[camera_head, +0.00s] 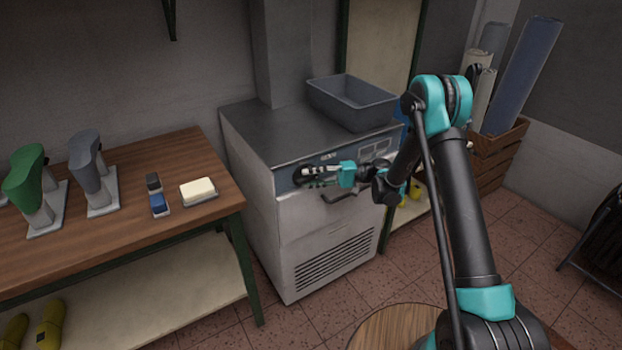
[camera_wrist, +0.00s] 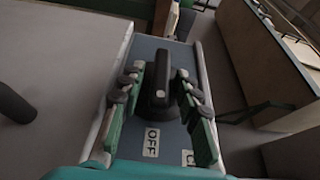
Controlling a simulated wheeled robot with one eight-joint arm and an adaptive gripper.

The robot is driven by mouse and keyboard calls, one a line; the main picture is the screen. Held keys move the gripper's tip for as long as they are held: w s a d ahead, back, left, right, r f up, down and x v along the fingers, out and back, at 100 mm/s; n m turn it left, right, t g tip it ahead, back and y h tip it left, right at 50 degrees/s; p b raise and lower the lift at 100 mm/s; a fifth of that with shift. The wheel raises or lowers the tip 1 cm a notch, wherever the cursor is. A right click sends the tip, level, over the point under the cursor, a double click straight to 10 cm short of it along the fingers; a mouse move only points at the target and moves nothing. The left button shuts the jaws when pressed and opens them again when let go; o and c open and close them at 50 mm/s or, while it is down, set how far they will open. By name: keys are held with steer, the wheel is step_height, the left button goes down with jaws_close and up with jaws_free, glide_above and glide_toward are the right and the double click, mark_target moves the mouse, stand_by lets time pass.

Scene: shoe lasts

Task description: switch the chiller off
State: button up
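The chiller (camera_head: 335,225) is a grey metal cabinet against the wall, with a blue-grey control strip along its top front edge. Its black knob (camera_wrist: 160,85) has a pale mark and stands upright in the wrist view. An OFF label (camera_wrist: 151,142) lies below the knob, slightly left, and another label (camera_wrist: 188,158) is partly hidden by the right finger. My gripper (camera_wrist: 160,72) is open, its green-padded fingers on either side of the knob with narrow gaps visible. In the head view my gripper (camera_head: 308,176) reaches the strip's left end, where the knob is mostly hidden.
A grey bin (camera_head: 352,102) stands on the chiller top. A handle (camera_head: 338,198) sticks out below the control strip. A wooden bench (camera_head: 180,160) with shoe lasts is at left. A wooden crate (camera_head: 495,160) with rolls stands at right.

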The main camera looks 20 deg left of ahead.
steer(key=shift+d, duration=0.15)
steer(key=v, duration=1.1)
steer(key=shift+w+d, duration=0.2)
steer(key=shift+d, duration=0.1)
steer(key=s+d+r+m+t+h, duration=0.4)
steer(key=s+d+t+h, duration=0.25)
steer(key=d, duration=0.35)
steer(key=s+d+f+t+h, duration=0.1)
steer(key=s+d+t+h, duration=0.1)
steer(key=s+d, duration=0.4)
steer(key=s+d+f+m+t+h, duration=0.1)
steer(key=s+d+h, duration=0.3)
steer(key=d, duration=0.6)
steer(key=s+d+f+t+h, duration=0.1)
steer(key=s+d+t+h, duration=0.2)
steer(key=s+d, duration=0.5)
steer(key=shift+s+f+h, duration=0.3)
steer(key=shift+h, duration=0.05)
